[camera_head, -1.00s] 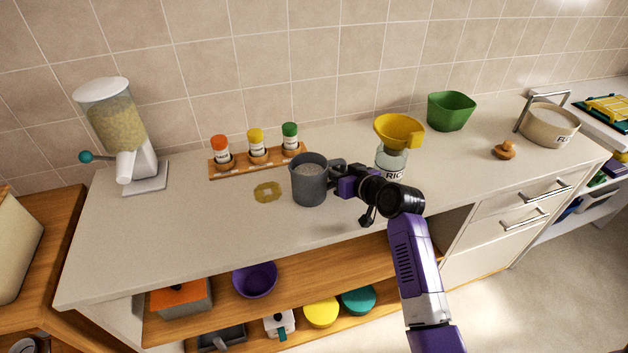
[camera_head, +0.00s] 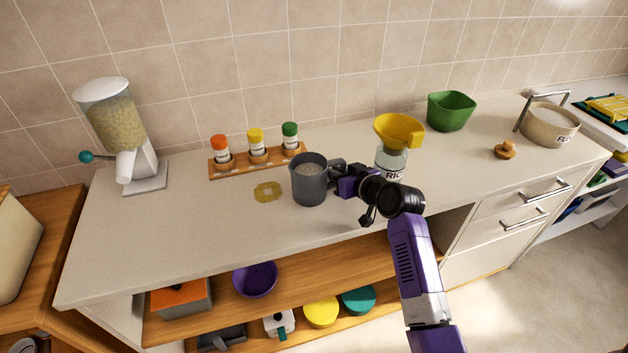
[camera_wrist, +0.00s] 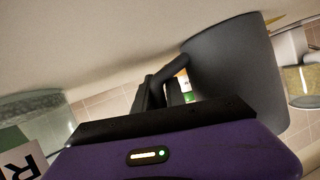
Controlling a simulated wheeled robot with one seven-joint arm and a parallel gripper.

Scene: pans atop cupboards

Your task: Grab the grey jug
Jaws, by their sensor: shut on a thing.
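The grey jug (camera_head: 309,181) stands upright on the counter, a little left of the middle in the head view, with pale contents inside. In the wrist view the jug (camera_wrist: 235,75) fills the upper right, its handle (camera_wrist: 172,68) towards my gripper. My gripper (camera_head: 338,172) is at the jug's right side, shut on the handle. In the wrist view my gripper's dark fingers (camera_wrist: 148,98) meet the handle. The exact contact is partly hidden by the purple gripper body.
A glass rice jar (camera_head: 391,163) with a yellow funnel (camera_head: 399,131) stands close right of my gripper. A wooden rack (camera_head: 236,170) with spice jars is behind the jug. A yellowish ring (camera_head: 268,191) lies left of it. The counter's front left (camera_head: 170,240) is clear.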

